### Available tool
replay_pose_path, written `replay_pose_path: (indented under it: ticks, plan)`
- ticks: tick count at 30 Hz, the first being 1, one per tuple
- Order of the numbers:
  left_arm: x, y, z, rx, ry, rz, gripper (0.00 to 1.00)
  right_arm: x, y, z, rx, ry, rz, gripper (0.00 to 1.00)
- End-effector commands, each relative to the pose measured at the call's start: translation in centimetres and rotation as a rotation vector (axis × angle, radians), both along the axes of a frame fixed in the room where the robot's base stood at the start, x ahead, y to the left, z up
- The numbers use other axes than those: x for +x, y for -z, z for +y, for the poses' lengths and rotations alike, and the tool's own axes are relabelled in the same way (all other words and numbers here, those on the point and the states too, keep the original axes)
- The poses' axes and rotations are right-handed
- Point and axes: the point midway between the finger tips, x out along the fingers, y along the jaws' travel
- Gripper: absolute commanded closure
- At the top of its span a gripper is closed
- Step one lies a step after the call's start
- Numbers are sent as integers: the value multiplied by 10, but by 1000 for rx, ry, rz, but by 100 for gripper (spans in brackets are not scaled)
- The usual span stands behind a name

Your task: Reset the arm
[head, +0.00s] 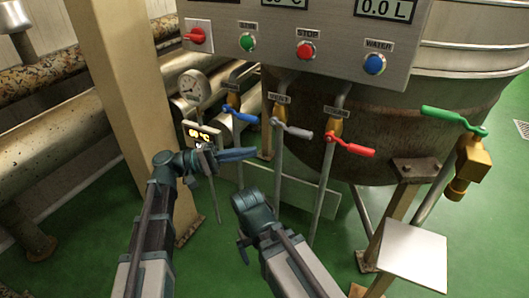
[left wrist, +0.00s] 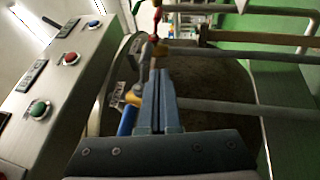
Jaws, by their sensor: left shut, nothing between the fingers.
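My left arm comes in from the left in the head view, and its gripper (head: 250,153) points right with the fingers together and empty. It is in front of the pipes, below the blue valve lever (head: 240,115) in the picture. In the left wrist view the closed fingers (left wrist: 158,75) point up the picture, with part of the blue lever (left wrist: 127,121) just left of them. I cannot tell whether they touch. My right arm comes in from the bottom, its wrist bent near the picture's middle; its fingers cannot be made out clearly.
A grey lever (head: 292,129) and a red lever (head: 348,146) sit on pipes right of the blue one. The control panel (head: 330,50) hangs above, before the large kettle (head: 455,85). A green-handled tap (head: 454,121) is at right. A tan column (head: 130,90) stands at left.

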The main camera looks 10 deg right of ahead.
Motion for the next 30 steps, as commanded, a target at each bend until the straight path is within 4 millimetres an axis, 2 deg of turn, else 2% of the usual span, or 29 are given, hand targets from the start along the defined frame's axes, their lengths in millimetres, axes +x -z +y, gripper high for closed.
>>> replay_pose_path:
  ticks: [6,14,17,20,23,26,30]
  plan:
    - [2,3,14,0,0,0,100,0,3,0,0,0,0,3]
    - [2,3,15,2,0,0,100,0,3,0,0,0,0,3]
    - [-2,13,12,46,-6,0,100,0,3,0,0,0,0,3]
    - [-9,41,8,176,-23,-4,100,0,3,0,0,0,0,3]
    - [-20,86,10,384,-47,-15,100,0,3,0,0,0,0,3]
    - [-30,135,23,613,-71,-35,100,0,3,0,0,0,0,3]
    - [-45,193,59,933,-97,-75,100,0,3,0,0,0,0,3]
